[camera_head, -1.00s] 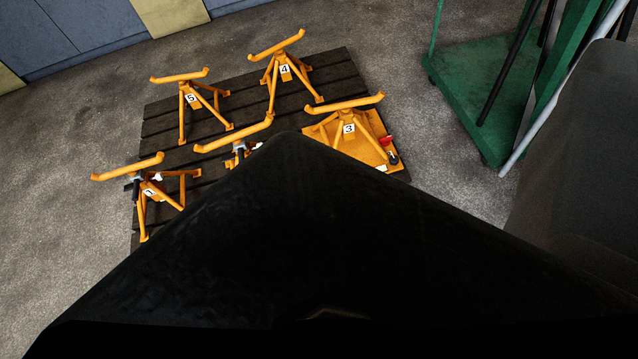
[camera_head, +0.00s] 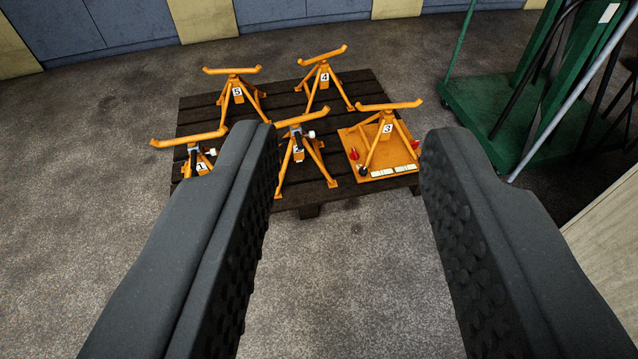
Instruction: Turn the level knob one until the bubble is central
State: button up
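Several orange jack stands with numbered labels stand on a dark slatted pallet (camera_head: 310,204). Stand 1 (camera_head: 190,140) is at the front left, partly behind my left finger, with a black and a white part under its top bar. No bubble can be made out, and I cannot tell which part is the level knob. My gripper (camera_head: 346,140) is open and empty, its two studded black fingers wide apart in front of the pallet, touching none of the stands.
The middle front stand (camera_head: 292,171) and stand 3 (camera_head: 387,128), on an orange plate, show between my fingers. Stands 5 (camera_head: 238,92) and 4 (camera_head: 324,77) are behind. A green trolley (camera_head: 480,100) stands at right. Bare floor lies in front.

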aim_at(363, 170)
jog(key=u, duration=0.35)
jog(key=i, duration=1.9)
jog(key=z, duration=0.55)
jog(key=i, duration=0.75)
jog(key=z, duration=0.45)
